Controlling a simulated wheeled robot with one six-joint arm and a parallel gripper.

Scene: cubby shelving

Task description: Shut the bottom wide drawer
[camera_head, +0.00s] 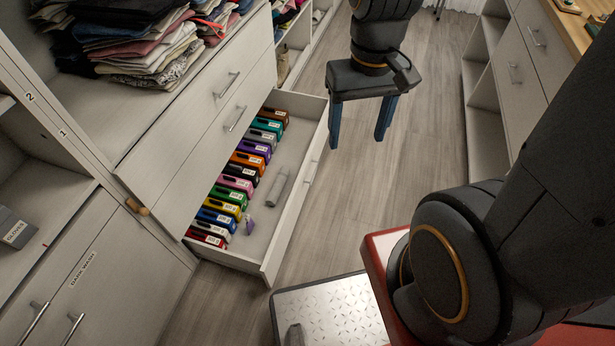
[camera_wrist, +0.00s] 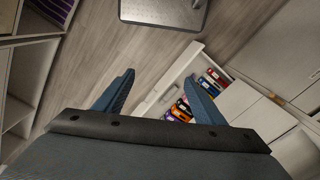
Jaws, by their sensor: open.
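The bottom wide drawer (camera_head: 297,196) is pulled out from the white cabinet at the left. A row of several coloured boxes lies along its inner side, with a grey object and a small purple one on its bare floor. The drawer also shows in the wrist view (camera_wrist: 162,92), to the right of centre, partly hidden by a finger. My gripper (camera_head: 362,140) is open and empty, pointing down above the floor to the right of the drawer front. It looks apart from the drawer. Its blue fingers also show in the wrist view (camera_wrist: 162,98), spread apart.
Two shut drawers (camera_head: 195,128) are above the open one, with folded clothes (camera_head: 150,40) on the shelf over them. A metal-topped platform (camera_head: 328,310) is at the bottom centre. More cabinets (camera_head: 520,60) stand at the right. Wood floor (camera_head: 340,215) between is clear.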

